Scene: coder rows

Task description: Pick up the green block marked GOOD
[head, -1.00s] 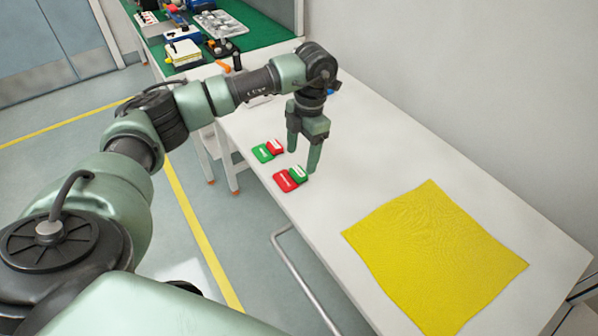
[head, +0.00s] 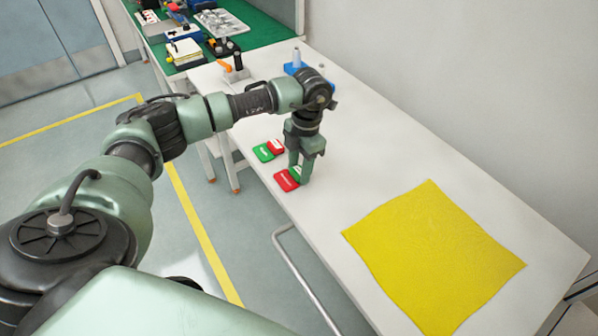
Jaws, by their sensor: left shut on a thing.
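Two red and green pairs of blocks lie near the left edge of the white table. In the nearer pair, a green block (head: 296,172) sits beside a red block (head: 286,181). My left gripper (head: 300,172) is down over this pair, shut on the green block, and its fingers hide part of it. In the farther pair, another green block (head: 263,153) lies left of a red block (head: 276,146). The lettering on the blocks is too small to read. My right gripper is not in view.
A yellow cloth (head: 432,262) lies flat on the white table (head: 375,150), right of the blocks. A blue item (head: 295,67) stands at the table's far end. A green-topped bench (head: 262,35) with tools and boxes stands behind. The table between cloth and wall is clear.

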